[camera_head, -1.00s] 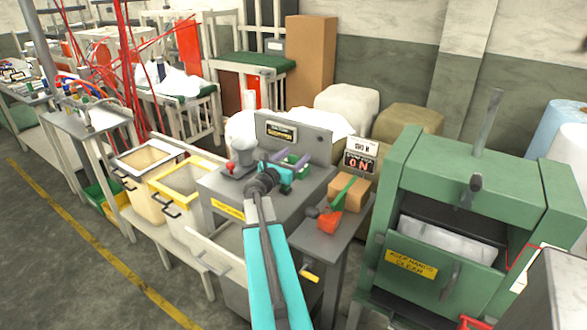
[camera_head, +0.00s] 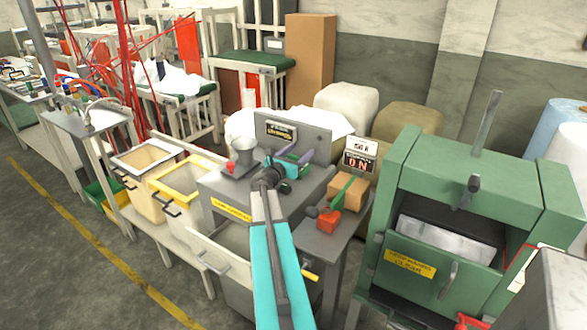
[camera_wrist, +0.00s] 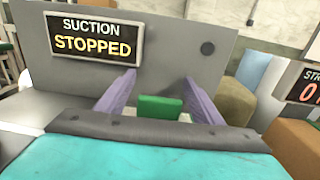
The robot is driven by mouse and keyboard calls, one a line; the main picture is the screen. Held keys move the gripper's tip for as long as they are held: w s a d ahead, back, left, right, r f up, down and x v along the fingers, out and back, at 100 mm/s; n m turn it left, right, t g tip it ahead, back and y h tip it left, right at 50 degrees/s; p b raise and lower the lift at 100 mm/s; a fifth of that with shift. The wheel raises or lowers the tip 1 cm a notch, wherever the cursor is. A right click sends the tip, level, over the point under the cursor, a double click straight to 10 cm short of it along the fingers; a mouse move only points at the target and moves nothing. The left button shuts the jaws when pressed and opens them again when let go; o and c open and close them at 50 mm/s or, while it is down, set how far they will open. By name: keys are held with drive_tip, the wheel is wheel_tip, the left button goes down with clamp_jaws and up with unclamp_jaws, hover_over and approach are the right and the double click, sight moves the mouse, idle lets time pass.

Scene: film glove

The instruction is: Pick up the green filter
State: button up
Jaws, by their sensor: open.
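A small green block (camera_wrist: 160,107), which looks like the green filter, shows in the wrist view between the two purple fingers of my gripper (camera_wrist: 160,84). The fingers stand apart, with gaps visible on both sides of the block. The lower part of the block is hidden behind the dark edge of my gripper. In the head view, my gripper (camera_head: 300,154) is over the grey machine top, in front of its upright panel. A small green patch (camera_head: 285,188) shows beside my wrist there, mostly hidden by the arm.
The grey upright panel (camera_wrist: 205,25) with a "SUCTION STOPPED" sign (camera_wrist: 95,38) stands behind the fingers. A side table (camera_head: 323,243) at right holds a red block (camera_head: 328,221), a green-handled tool and a cardboard box.

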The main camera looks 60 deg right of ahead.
drive_tip(key=c, duration=1.2)
drive_tip(key=shift+a+r, duration=0.1)
drive_tip(key=shift+a, duration=0.05)
drive_tip(key=shift+a+r+p, duration=0.6)
drive_tip(key=shift+r+p, duration=0.05)
drive_tip(key=shift+r, duration=0.05)
drive_tip(key=a+r+p, duration=0.4)
drive_tip(key=a+r, duration=0.2)
drive_tip(key=a, duration=0.6)
drive_tip(key=shift+s+a+r, duration=0.2)
drive_tip(key=shift+a, duration=0.05)
